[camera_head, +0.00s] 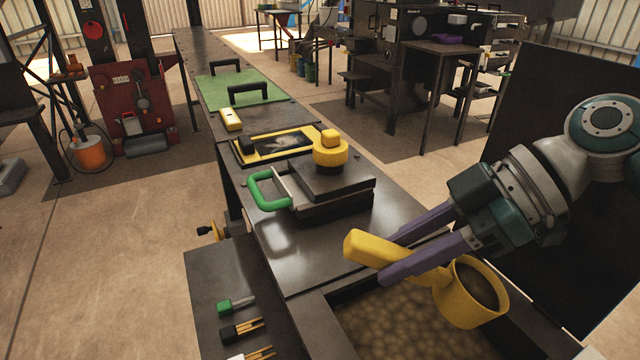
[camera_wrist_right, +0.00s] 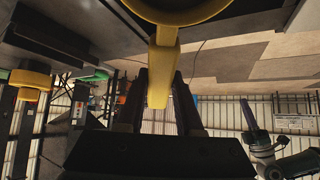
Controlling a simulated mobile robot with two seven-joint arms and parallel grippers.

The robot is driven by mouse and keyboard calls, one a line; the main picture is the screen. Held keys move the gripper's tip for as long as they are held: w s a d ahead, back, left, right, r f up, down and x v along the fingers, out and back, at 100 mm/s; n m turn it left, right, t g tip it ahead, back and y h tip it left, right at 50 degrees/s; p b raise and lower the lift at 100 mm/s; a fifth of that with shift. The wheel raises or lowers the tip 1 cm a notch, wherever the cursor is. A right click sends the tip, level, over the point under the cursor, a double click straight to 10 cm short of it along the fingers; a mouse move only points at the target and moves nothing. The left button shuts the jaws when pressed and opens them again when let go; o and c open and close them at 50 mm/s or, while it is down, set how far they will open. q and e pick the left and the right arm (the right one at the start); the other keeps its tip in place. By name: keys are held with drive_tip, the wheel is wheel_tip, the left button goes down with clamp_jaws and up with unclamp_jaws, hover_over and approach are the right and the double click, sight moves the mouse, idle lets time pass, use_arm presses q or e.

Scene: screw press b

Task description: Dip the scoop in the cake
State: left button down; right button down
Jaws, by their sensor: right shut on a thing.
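The yellow scoop (camera_head: 462,312) has a round cup and a blocky handle. My right gripper (camera_head: 392,258), with purple fingers, is shut on its handle. The scoop also shows in the right wrist view (camera_wrist_right: 163,65), with its handle between the dark fingers. The cup is over the right side of the bin, its mouth facing mostly up. Its inside is dark, and I cannot tell whether it holds anything. The lumpy brown cake (camera_head: 395,328) lies in the bin below. In the right wrist view, what looks like my left gripper (camera_wrist_right: 250,115) is small, its opening unclear.
The bin's dark rim (camera_head: 330,318) surrounds the cake. A dark press block (camera_head: 335,180) with a yellow knob (camera_head: 330,152) and a green handle (camera_head: 268,190) stands behind on the bench. Small tools (camera_head: 235,305) lie on the lower left shelf. The bench between block and bin is clear.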

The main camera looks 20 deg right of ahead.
wheel_tip(320, 180, up, 8)
drive_tip(key=p, duration=0.7)
